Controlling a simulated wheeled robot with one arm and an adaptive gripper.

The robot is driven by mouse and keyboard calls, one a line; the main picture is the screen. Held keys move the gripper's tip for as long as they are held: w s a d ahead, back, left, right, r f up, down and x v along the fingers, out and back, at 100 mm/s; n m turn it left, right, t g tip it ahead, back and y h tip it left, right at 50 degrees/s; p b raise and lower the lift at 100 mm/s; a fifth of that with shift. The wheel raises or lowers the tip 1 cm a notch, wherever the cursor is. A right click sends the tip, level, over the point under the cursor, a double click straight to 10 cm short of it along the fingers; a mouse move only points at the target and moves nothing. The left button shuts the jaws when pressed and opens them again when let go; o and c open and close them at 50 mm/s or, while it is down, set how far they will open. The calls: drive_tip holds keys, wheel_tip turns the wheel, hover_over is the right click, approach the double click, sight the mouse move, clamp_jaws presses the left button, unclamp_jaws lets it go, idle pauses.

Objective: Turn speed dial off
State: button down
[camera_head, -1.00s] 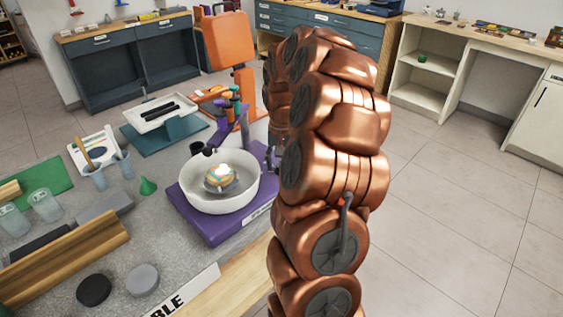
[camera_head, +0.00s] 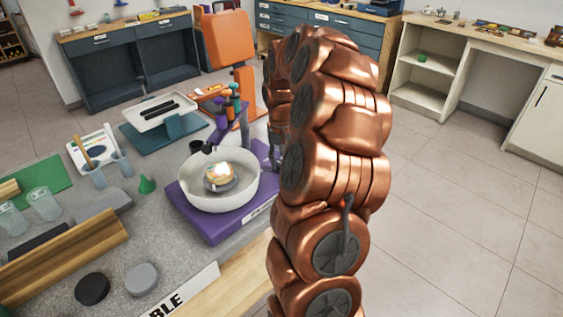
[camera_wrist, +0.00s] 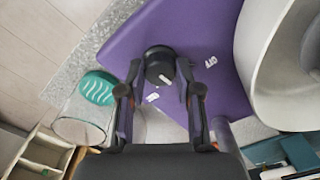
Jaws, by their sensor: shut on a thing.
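The speed dial (camera_wrist: 157,62) is a black round knob with a white pointer mark, on the purple base (camera_wrist: 204,28) in the wrist view. The mark points toward the lower right of that picture. A white OFF label (camera_wrist: 210,62) lies to the dial's right, and another small label (camera_wrist: 152,97) lies below it. My gripper (camera_wrist: 160,73) is shut on the dial, one finger on each side. In the head view the purple base (camera_head: 205,228) carries a white bowl (camera_head: 241,191) with a small multicoloured round piece (camera_head: 219,176) inside. My arm hides the dial there.
The white bowl's wall stands close to the right of the dial. A clear cup (camera_wrist: 80,122) and a green oval object (camera_wrist: 96,88) lie left in the wrist view. Beakers (camera_head: 43,204), a green funnel (camera_head: 147,184) and a wooden bar (camera_head: 70,250) are on the bench.

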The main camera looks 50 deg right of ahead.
sight(281, 163)
drive_tip(key=n+b, duration=0.1)
drive_tip(key=n, duration=0.2)
drive_tip(key=shift+f, duration=0.1)
drive_tip(key=shift+n+b, duration=0.3)
drive_tip(key=shift+n, duration=1.9)
drive_tip(key=c, duration=0.8)
unclamp_jaws()
drive_tip(key=shift+r, duration=0.2)
wheel_tip(281, 163, up, 12)
drive_tip(key=shift+f, duration=0.1)
